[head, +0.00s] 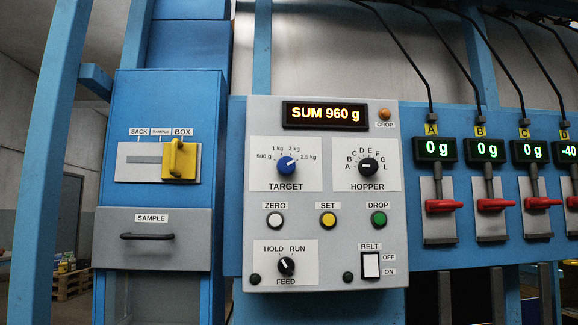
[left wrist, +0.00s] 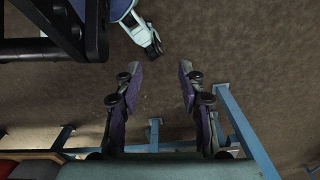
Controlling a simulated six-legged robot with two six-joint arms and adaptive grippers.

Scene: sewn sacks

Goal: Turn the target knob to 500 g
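The target knob (head: 287,167) is a round blue knob on the grey control panel (head: 330,235). Its white mark points up and to the right, towards the 2.5 kg side of the scale. The 500 g label (head: 264,157) is at the left end of that scale. The display (head: 323,114) above reads SUM 960 g. My left gripper (left wrist: 157,72) shows in the left wrist view, its two fingers spread apart with nothing between them, over brown floor. Neither gripper shows in the head view, and nothing touches the knob.
The black hopper knob (head: 368,166) is right of the target knob. Below are the zero (head: 275,219), set (head: 328,219) and drop (head: 379,218) buttons, the feed knob (head: 286,266) and the belt switch (head: 371,265). A yellow slider (head: 179,160) is at left, red levers (head: 443,206) at right.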

